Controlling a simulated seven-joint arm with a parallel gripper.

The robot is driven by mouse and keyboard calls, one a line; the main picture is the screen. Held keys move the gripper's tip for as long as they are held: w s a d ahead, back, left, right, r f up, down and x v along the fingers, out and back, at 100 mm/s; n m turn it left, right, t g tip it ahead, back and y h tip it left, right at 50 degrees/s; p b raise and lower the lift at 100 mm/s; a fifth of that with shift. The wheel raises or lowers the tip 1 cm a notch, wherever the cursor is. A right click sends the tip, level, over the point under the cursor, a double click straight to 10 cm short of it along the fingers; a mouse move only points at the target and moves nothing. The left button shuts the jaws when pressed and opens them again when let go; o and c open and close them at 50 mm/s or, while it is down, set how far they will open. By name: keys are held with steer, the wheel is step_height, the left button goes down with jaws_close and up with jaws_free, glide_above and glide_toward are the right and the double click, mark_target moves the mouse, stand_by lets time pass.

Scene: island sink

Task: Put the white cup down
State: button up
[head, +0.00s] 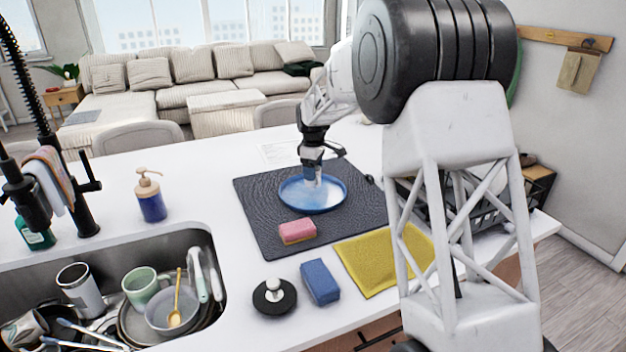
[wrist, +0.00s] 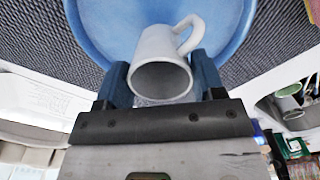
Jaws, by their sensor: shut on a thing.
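The white cup (wrist: 160,62) shows in the wrist view between the two blue fingers of my gripper (wrist: 161,75). Its open mouth faces the wrist camera and its handle points to the upper right. My gripper is shut on the cup. In the head view, my gripper (head: 312,176) points down over the blue plate (head: 330,203) on the dark mat. The plate also shows behind the cup in the wrist view (wrist: 100,28). I cannot tell whether the cup touches the plate.
The dark mat (head: 262,219) also holds a pink sponge (head: 297,231). A blue sponge (head: 320,281), a black-and-white scrubber (head: 275,296) and a yellow cloth (head: 372,262) lie in front. A soap bottle (head: 150,196) and a sink (head: 205,245) full of dishes are to the left.

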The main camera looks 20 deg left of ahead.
steer(key=shift+f, duration=0.1)
steer(key=shift+f, duration=1.65)
steer(key=shift+f, duration=0.15)
steer(key=o, duration=1)
steer(key=shift+c, duration=0.2)
step_height(320, 180, up, 12)
